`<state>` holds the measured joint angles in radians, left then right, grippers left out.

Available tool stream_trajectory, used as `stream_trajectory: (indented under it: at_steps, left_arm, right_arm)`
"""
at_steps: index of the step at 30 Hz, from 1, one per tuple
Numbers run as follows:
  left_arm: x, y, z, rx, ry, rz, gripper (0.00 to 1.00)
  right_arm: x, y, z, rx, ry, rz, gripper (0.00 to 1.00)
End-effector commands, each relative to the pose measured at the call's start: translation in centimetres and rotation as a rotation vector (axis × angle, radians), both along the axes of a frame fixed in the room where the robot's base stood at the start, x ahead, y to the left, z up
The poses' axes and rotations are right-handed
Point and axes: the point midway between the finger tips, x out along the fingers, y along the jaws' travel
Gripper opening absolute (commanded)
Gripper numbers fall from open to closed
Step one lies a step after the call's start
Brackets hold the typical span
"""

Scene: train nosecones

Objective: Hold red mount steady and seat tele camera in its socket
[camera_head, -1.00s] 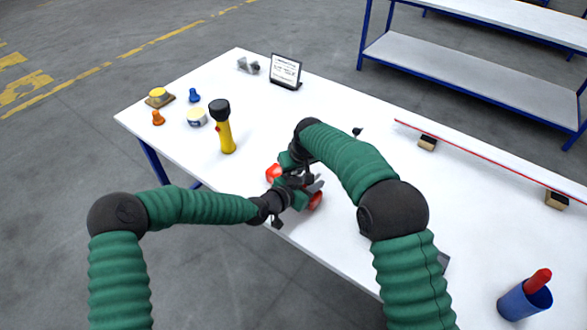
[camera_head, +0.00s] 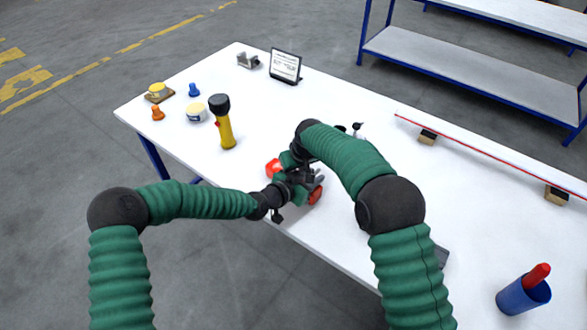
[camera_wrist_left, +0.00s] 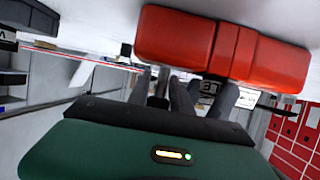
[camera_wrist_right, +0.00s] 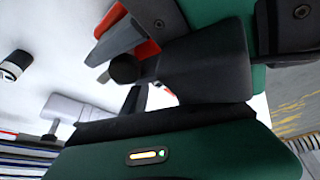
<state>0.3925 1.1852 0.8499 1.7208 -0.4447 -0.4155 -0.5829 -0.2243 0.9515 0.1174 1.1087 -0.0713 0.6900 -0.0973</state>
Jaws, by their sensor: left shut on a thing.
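The red mount shows in two parts at the near table edge, a bright red block (camera_head: 273,168) and a rounded red end (camera_head: 316,195). In the left wrist view its red body (camera_wrist_left: 225,45) lies across the top, above the grey fingers. My left gripper (camera_head: 297,187) is shut on the red mount. My right gripper (camera_head: 304,175) is close beside it, over the mount; its jaws are hidden by the arms and dark in its own wrist view. A red piece (camera_wrist_right: 150,48) and grey fingers show near it there. I cannot make out the tele camera for certain.
A yellow flashlight (camera_head: 226,130) stands left of the grippers. A white tub (camera_head: 196,113), small pegs and a framed sign (camera_head: 285,66) stand farther back. A grey part (camera_head: 247,61) lies beside the sign. A blue cup (camera_head: 523,297) is at right.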

Motion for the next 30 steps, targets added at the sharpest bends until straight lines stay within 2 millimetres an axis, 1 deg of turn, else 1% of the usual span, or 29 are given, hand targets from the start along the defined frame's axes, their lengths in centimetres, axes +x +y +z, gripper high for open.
stream_trajectory:
  at_steps: [1, 11, 15, 17, 20, 21, 22, 24, 29, 30]
  left_arm:
    - [0.0, 0.0, 0.1, -0.001, -0.002, 0.000, 0.00]
    - [0.1, -0.1, 0.1, -0.001, -0.002, 0.000, 0.00]
    - [0.1, -0.1, 0.1, -0.001, -0.002, 0.000, 0.00]
    - [0.1, -0.1, 0.1, -0.001, -0.002, 0.000, 0.00]
    - [0.0, -0.1, 0.1, -0.001, -0.002, -0.001, 0.00]
    - [0.0, -0.1, 0.1, -0.001, -0.002, -0.001, 0.00]
    - [0.0, -0.1, 0.1, -0.001, -0.002, -0.001, 0.00]
    - [0.0, -0.1, 0.1, -0.001, -0.002, -0.001, 0.00]
    - [0.0, -0.1, 0.1, -0.001, -0.002, 0.000, 0.00]
    - [0.0, -0.1, 0.1, -0.001, -0.002, 0.000, 0.00]
  right_arm:
    - [-0.2, 0.4, -0.1, 0.004, 0.006, 0.005, 0.52]
    - [-0.4, 0.7, -0.2, 0.007, 0.011, 0.009, 0.52]
    - [-0.5, 0.8, 0.4, 0.007, 0.011, 0.010, 0.52]
    - [-0.4, 0.9, 1.2, 0.008, 0.009, 0.010, 0.52]
    - [-0.4, 0.9, 3.2, 0.010, 0.008, 0.010, 0.52]
    - [-0.4, 0.9, 4.2, 0.009, 0.006, 0.011, 0.52]
    - [-0.2, 0.9, 4.5, 0.009, 0.008, 0.006, 0.52]
    - [-0.2, 0.8, 6.4, 0.008, 0.007, 0.005, 0.52]
    - [-0.1, 0.6, 10.2, 0.006, 0.005, 0.003, 0.52]
    - [0.5, -0.7, 9.6, 0.004, 0.010, -0.027, 0.52]
